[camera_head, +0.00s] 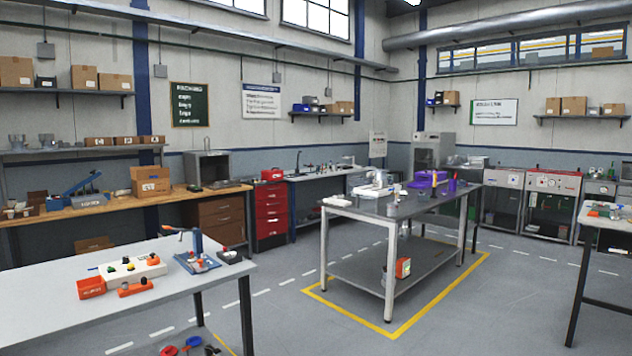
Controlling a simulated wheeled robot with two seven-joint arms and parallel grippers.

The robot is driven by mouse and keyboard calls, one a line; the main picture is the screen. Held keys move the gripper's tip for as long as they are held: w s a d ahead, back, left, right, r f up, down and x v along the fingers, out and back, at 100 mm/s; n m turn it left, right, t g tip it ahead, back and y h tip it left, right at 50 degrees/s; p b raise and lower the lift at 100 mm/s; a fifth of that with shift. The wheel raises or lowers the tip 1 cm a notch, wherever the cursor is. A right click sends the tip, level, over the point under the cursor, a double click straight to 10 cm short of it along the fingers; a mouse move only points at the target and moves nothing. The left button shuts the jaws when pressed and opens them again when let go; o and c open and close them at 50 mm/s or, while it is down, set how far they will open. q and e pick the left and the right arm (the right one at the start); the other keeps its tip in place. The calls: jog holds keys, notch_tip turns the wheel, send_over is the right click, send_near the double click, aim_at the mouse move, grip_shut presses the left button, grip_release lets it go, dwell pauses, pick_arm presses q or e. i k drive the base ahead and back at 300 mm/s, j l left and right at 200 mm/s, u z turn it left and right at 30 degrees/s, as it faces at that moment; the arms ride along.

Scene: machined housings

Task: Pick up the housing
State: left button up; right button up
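No part is clearly recognisable as the housing from this distance. Small grey metal-looking objects (17,142) stand on the shelf above the wooden bench at the left; I cannot tell whether they are housings. The centre table (375,208) carries several small white and grey items and a purple bin (424,180); the items are too small to identify. Neither of my grippers is in view.
A wooden bench (120,208) runs along the left wall. Another table (602,221) stands at right. Open floor (480,310) lies between the tables.

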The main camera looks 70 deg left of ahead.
aim_at(381, 180)
jog(key=u, duration=2)
jog(key=i+l+z, duration=0.25)
jog(key=i, duration=0.25)
jog(key=i+z, duration=0.2)
jog(key=i, duration=0.3)
jog(key=i+l, duration=0.2)
jog(key=i, duration=2.1)
jog(key=i+l+z, duration=0.15)
jog(key=i, duration=2.15)
jog(key=i+l+u, duration=0.1)
jog(key=i+u, duration=0.35)
jog(key=i+l+u, duration=0.2)
jog(key=i+u, duration=0.25)
jog(key=i+l+u, duration=0.4)
jog(key=k+j, duration=0.05)
jog(key=k, duration=0.05)
